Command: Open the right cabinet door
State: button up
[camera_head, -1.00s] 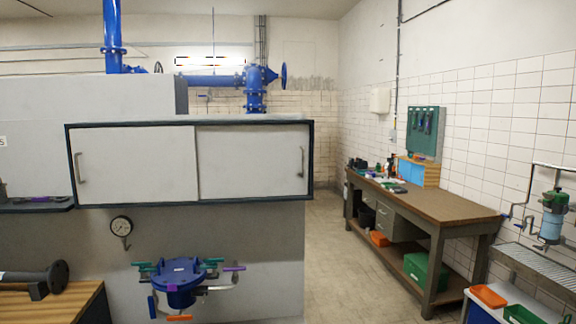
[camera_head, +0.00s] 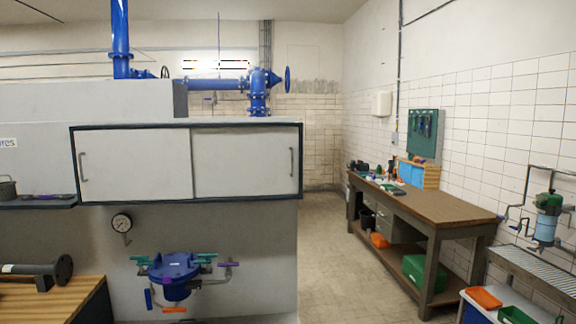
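A wall cabinet with a dark frame (camera_head: 187,125) hangs on the grey partition. Its right door (camera_head: 240,162) is a flat white panel with a vertical metal handle (camera_head: 291,162) near its right edge. Its left door (camera_head: 135,166) is a similar panel with a handle (camera_head: 82,167) near its left edge. Both doors look closed, flush within the frame. My gripper is not in view.
A workbench (camera_head: 430,205) stands along the right wall. The floor (camera_head: 335,255) between the partition and bench is clear.

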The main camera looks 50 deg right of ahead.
aim_at(248, 161)
jog(key=u, duration=0.1)
jog(key=i, duration=0.6)
jog(key=z, duration=0.8)
